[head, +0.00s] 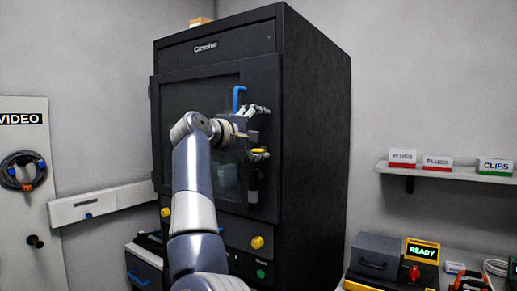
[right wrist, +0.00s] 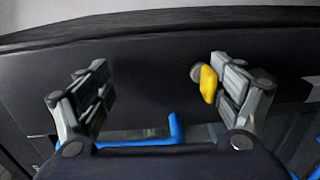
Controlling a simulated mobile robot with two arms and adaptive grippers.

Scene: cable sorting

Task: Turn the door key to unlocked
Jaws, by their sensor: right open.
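The yellow door key (head: 259,150) is at the right side of the black cabinet's door (head: 185,95), below the blue door handle (head: 238,98). In the right wrist view the yellow key (right wrist: 208,83) is close beside the inner side of the right-hand finger; I cannot tell whether they touch. My right gripper (head: 264,131) is open in front of the door's right edge, its fingers one above the other. In the right wrist view the gripper (right wrist: 160,80) has a wide gap. The blue handle (right wrist: 174,130) shows there too. My left gripper is not in view.
The tall black cabinet (head: 315,140) stands at the middle. A yellow knob (head: 257,242) and a green button (head: 261,273) are on its lower front. A shelf (head: 455,173) with labelled boxes and a bench with a lit READY unit (head: 422,252) are at the right.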

